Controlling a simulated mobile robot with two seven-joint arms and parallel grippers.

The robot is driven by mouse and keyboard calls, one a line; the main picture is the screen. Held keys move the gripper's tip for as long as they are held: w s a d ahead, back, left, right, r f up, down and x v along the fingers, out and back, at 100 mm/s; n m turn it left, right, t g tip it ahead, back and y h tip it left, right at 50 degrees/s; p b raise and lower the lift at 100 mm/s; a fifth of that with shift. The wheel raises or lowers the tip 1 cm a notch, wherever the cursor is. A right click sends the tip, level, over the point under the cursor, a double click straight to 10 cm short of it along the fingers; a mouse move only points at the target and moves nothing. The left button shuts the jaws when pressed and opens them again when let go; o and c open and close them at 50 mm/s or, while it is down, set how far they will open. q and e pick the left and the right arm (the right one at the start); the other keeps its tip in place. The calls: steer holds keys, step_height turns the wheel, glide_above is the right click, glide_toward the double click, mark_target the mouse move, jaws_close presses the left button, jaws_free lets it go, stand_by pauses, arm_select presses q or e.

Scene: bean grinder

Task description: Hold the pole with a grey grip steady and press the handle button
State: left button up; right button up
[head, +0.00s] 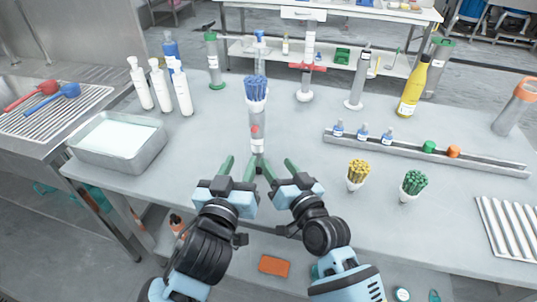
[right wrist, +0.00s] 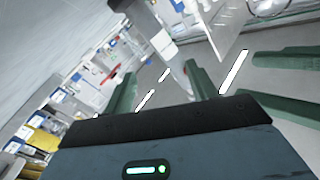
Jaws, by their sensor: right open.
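An upright pole-like device (head: 257,132) with a pale grey body and an orange-red mark stands just beyond my grippers. A white cup of blue sticks (head: 256,90) shows at its top; I cannot tell if it sits on it or behind. A slim grey-gripped pole (head: 356,80) stands upright farther back right, apart from both grippers. No handle button is clear. My left gripper (head: 239,167) is open and empty at the table's near side. My right gripper (head: 279,168) is open and empty beside it. Its two green fingers also show in the right wrist view (right wrist: 160,90).
White bottles (head: 159,84) and a metal tray (head: 118,140) stand left. A yellow bottle (head: 412,86) is at the back right. A long rail (head: 480,160), a yellow-stick cup (head: 354,184) and a green-stick cup (head: 408,194) are right. Bare table lies between.

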mark_target(256, 137)
steer(key=w+n, duration=0.1)
steer(key=w+a, duration=0.1)
steer(key=w+r+n, duration=0.1)
steer(key=shift+w+a+n, duration=0.2)
steer(key=shift+a+n, duration=0.05)
steer(key=shift+n, duration=0.05)
steer(key=shift+w+a+f+n, duration=0.25)
steer(key=shift+a+n, duration=0.25)
steer(key=shift+n, duration=0.6)
steer(key=shift+x, duration=3.85)
steer(key=shift+f, duration=0.1)
arm_select(q)
steer(key=shift+c, duration=0.2)
arm_select(e)
steer(key=c, duration=1.1)
arm_select(q)
jaws_close()
arm_select(e)
steer(key=shift+c, duration=0.2)
